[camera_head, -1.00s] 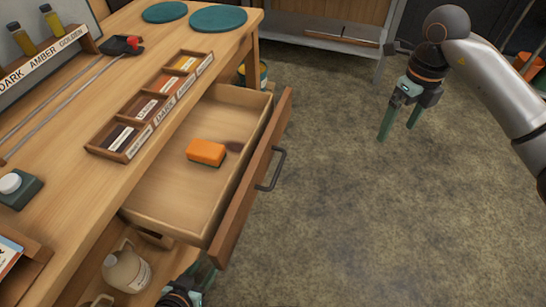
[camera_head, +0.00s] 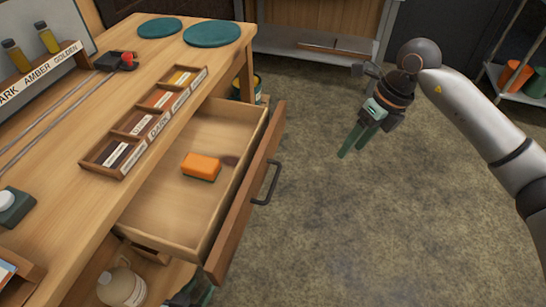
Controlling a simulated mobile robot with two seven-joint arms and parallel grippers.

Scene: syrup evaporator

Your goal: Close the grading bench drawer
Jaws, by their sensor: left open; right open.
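The grading bench drawer (camera_head: 150,215) stands pulled out from the wooden bench (camera_head: 75,160). Its front panel (camera_head: 240,205) faces right and carries a dark handle (camera_head: 268,184). An orange sponge (camera_head: 201,166) lies inside, near a dark stain on the drawer bottom. My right gripper (camera_head: 352,142) hangs open and empty over the floor, to the right of the handle and apart from it. My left gripper (camera_head: 192,293) shows only in part at the bottom edge, below the near end of the drawer; its fingertips are mostly cut off.
A sectioned tray (camera_head: 150,122) of labelled samples and two green round mats (camera_head: 212,34) lie on the bench top. A jug (camera_head: 121,287) stands on the shelf below. A bucket (camera_head: 256,88) stands behind the drawer. The floor right of the drawer is clear.

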